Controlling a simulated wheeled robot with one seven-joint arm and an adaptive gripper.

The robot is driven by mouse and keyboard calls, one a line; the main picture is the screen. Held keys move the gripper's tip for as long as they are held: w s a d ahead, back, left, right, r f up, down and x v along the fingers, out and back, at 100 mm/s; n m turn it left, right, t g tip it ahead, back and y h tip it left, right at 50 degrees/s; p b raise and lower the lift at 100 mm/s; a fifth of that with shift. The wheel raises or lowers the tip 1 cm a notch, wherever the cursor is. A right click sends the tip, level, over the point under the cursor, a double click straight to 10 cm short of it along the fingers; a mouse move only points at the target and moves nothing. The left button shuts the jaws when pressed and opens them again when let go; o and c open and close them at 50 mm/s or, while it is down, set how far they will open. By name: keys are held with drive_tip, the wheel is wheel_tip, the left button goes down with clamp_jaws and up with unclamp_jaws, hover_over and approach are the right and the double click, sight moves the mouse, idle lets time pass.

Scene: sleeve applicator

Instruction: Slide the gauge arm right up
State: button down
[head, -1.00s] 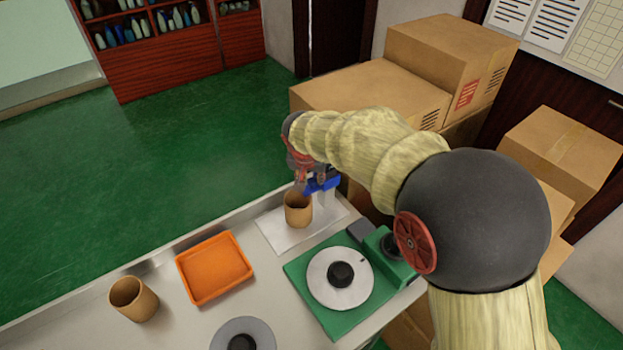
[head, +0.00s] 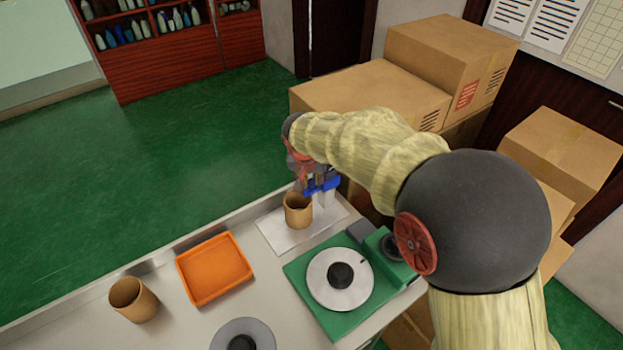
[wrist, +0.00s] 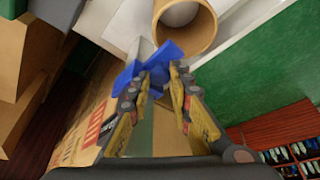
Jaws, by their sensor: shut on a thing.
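The blue gauge arm (head: 325,185) sits on a pale upright post (head: 325,200) at the far right corner of the bench, beside a tan cup (head: 298,212). My gripper (head: 308,182) reaches down to it from above. In the wrist view, the fingertips of my gripper (wrist: 158,76) are shut on the blue gauge arm (wrist: 148,62). Part of the pale post (wrist: 140,48) shows past the blue piece. The open tan cup (wrist: 185,25) is close by, with something pale inside. My gripper hides part of the gauge arm in the head view.
The cup and post stand on a white sheet (head: 275,233). A green base with a white disc (head: 325,292) is nearer to me. An orange tray (head: 214,268) and another tan cup (head: 133,300) stand to the left. Cardboard boxes (head: 370,95) stand behind the bench.

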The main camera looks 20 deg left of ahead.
sight(311, 183)
wheel_tip(311, 183, up, 6)
drive_tip(key=p, duration=0.3)
drive_tip(key=shift+p, duration=0.3)
drive_tip(key=shift+f, duration=0.15)
drive_tip(key=c, duration=1.9)
unclamp_jaws()
drive_tip(key=shift+f, duration=0.1)
